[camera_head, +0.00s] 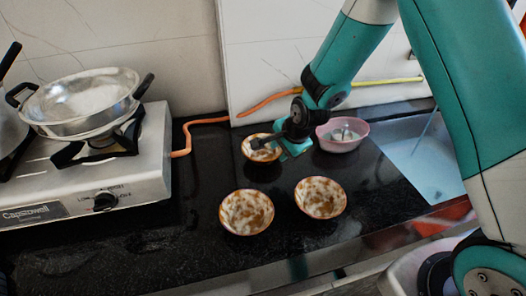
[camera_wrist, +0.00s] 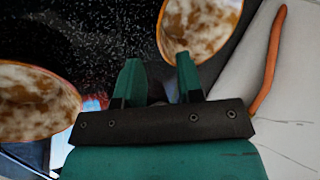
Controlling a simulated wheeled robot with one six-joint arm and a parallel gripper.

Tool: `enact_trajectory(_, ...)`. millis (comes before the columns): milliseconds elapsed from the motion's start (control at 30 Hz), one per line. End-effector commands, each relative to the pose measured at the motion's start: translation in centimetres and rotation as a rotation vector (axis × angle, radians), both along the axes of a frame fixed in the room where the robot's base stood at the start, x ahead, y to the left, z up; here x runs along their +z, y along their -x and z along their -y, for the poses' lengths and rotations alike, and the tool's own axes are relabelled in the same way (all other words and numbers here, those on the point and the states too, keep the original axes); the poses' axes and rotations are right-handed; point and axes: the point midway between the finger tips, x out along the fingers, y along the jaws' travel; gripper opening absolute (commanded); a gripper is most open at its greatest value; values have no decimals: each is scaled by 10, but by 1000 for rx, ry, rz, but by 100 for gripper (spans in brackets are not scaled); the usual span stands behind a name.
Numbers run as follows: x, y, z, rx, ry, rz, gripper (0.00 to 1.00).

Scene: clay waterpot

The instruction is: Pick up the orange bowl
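Three bowls with orange rims and mottled white-brown insides stand on the black counter in the head view. One is at the back (camera_head: 254,154), partly covered by my gripper (camera_head: 277,146); the others are at front left (camera_head: 246,212) and front right (camera_head: 320,198). In the wrist view, one orange-rimmed bowl (camera_wrist: 203,25) lies beyond the fingertips and another (camera_wrist: 32,100) is at the left edge, both cut off. I cannot match these surely to the head view. My gripper (camera_wrist: 157,75) is open, with an empty gap between its teal fingers.
A pink bowl (camera_head: 342,144) with something grey inside stands right of my gripper. A stove (camera_head: 92,170) with a metal pan (camera_head: 85,98) is at left. An orange hose (camera_head: 268,101) runs along the wall. A sink (camera_head: 425,165) is at right. The front-left counter is clear.

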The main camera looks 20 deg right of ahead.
Motion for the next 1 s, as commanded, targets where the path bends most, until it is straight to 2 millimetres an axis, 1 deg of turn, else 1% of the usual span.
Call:
enact_trajectory(33, -7, -3, -2, 0, 0, -3, 34)
enact_trajectory(100, -14, -6, -3, 1, 0, -2, 34)
enact_trajectory(333, -27, -14, -5, 1, 0, -1, 34)
enact_trajectory(500, -47, -27, -7, 1, 0, -2, 34)
enact_trajectory(633, -61, -33, -10, 2, 1, -2, 34)
enact_trajectory(733, -65, -35, -10, 1, 0, 0, 34)
enact_trajectory(933, -66, -35, -10, 1, 0, 0, 34)
enact_trajectory(967, -66, -35, -10, 1, 0, 0, 27)
enact_trajectory(1000, -66, -35, -10, 1, 0, 0, 18)
